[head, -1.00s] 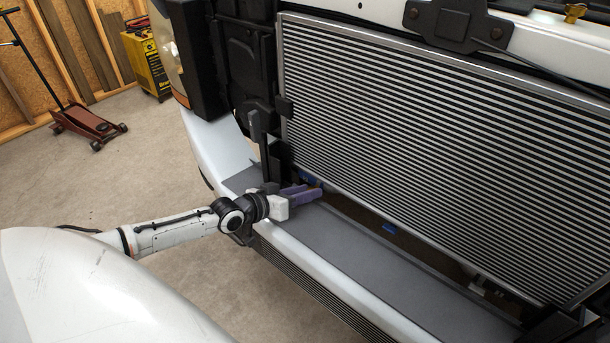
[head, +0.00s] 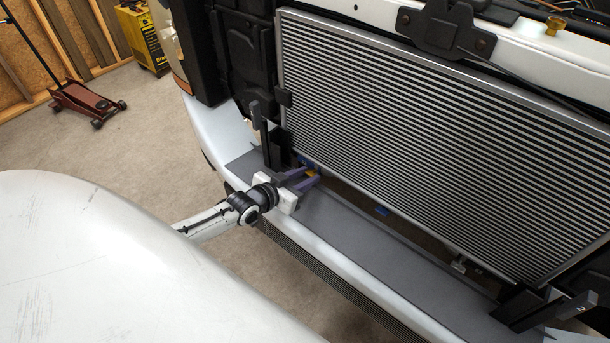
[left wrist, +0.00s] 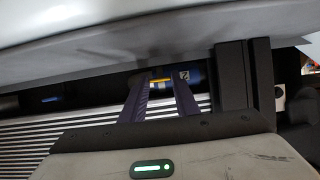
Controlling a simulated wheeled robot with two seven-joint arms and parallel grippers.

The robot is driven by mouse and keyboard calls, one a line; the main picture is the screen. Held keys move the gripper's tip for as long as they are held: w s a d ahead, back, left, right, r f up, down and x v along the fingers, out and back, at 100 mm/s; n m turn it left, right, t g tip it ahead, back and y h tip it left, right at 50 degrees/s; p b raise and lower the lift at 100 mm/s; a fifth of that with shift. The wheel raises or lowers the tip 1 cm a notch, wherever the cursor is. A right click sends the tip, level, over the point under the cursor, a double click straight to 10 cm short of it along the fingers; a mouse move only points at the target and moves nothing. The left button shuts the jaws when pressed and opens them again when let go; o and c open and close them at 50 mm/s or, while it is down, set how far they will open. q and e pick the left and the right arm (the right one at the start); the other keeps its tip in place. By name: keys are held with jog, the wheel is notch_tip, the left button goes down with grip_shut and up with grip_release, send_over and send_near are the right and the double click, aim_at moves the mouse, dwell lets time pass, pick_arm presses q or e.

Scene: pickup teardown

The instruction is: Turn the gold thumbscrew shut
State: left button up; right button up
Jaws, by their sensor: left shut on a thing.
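The gold thumbscrew (head: 311,174) shows as a small yellow patch below the radiator's lower left corner. It also shows in the left wrist view (left wrist: 160,81), between the tips of my purple fingers. My left gripper (head: 309,177) reaches over the grey bumper ledge and is shut on the thumbscrew. The fingers hide most of it, so its angle cannot be read. A blue part (left wrist: 190,75) with a small label sits right beside the fingertips. My right gripper is not in view.
The finned radiator (head: 430,140) stands behind the gripper. The grey ledge (head: 370,240) is clear to the right. A dark upright bracket (head: 272,140) stands close to the left of the gripper. Another blue part (head: 382,211) lies under the radiator.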

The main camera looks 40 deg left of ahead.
pick_arm(q)
jog(key=o, duration=0.8)
jog(key=shift+c, duration=0.2)
jog(key=shift+s+r, duration=0.25)
jog(key=shift+s, duration=0.25)
jog(key=p+v, duration=0.2)
jog(key=v, duration=0.7)
jog(key=shift+s, duration=0.1)
